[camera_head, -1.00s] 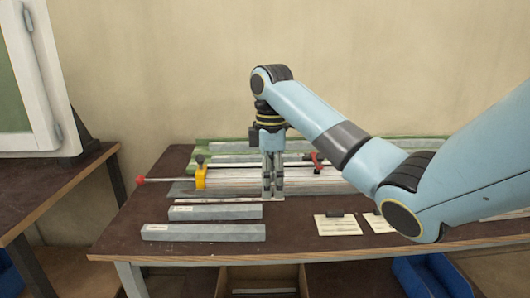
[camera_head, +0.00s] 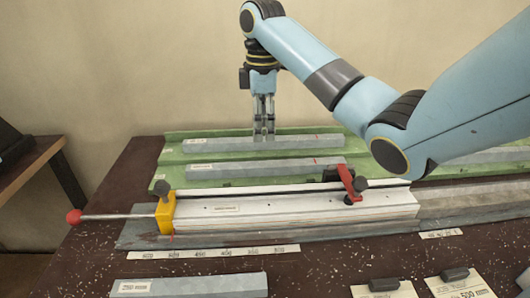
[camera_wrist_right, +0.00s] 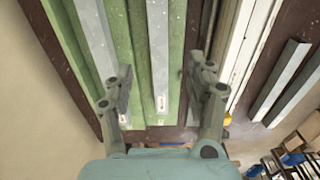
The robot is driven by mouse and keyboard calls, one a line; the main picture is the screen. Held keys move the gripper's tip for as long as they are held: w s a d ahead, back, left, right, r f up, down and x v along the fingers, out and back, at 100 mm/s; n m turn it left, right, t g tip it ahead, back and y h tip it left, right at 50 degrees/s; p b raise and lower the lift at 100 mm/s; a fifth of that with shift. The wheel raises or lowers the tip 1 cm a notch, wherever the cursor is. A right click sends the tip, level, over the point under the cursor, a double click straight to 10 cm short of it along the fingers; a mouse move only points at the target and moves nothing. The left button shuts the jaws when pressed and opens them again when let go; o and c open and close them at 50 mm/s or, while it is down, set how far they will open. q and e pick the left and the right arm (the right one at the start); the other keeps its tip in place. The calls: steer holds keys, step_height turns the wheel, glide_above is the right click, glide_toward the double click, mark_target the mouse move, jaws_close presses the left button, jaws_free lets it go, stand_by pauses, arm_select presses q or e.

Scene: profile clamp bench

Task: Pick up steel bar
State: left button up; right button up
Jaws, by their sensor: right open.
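Two grey steel bars lie in the green tray (camera_head: 172,166) at the back of the bench: a rear bar (camera_head: 215,145) and a front bar (camera_head: 225,171). Both also show in the wrist view, the rear bar (camera_wrist_right: 90,22) left and the front bar (camera_wrist_right: 158,50) centre. My right gripper (camera_head: 264,137) points straight down above the tray, its tips overlapping the rear bar in the head view. In the wrist view the right gripper (camera_wrist_right: 164,92) is open and empty, with the front bar between its fingers in the picture. Height above the bars is unclear. My left gripper is not in view.
A white clamp profile (camera_head: 290,211) with a yellow stop (camera_head: 165,211), red-knobbed rod (camera_head: 75,217) and red lever (camera_head: 348,184) stands before the tray. Another grey bar (camera_head: 190,286) lies at the front. Label cards (camera_head: 385,290) lie front right.

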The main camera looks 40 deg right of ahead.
steer(key=b, duration=0.1)
glide_above(264, 164)
step_height(264, 164, down, 5)
steer(key=shift+a+r, duration=0.1)
step_height(264, 164, down, 6)
steer(key=shift+r, duration=0.1)
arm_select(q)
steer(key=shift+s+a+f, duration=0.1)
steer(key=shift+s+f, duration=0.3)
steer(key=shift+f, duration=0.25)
arm_select(e)
steer(key=shift+c, duration=0.2)
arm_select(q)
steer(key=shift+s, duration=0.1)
arm_select(e)
jaws_close()
